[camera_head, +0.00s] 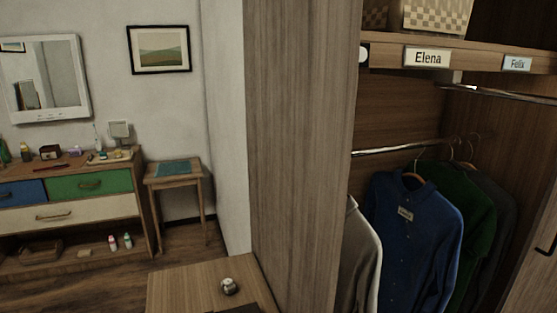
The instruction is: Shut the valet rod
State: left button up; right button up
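An open wardrobe fills the right of the head view. A shiny metal rod (500,93) runs below the label shelf towards the right edge. A second metal rod (400,147) runs lower, from the wardrobe's side panel towards the hangers. I cannot tell for certain which one is the valet rod, or how far it is pulled out. A small white round end (363,54) shows at the left end of the shelf. Neither of my grippers is in view.
Shirts, including a blue one (415,235), hang inside the wardrobe. The shelf (480,57) carries name labels and a checkered basket (437,16). A tall wooden side panel (300,140) stands left of the clothes. A low wooden top (190,288) with a small round object is in front.

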aim_at(519, 96)
jog(key=z, duration=1.5)
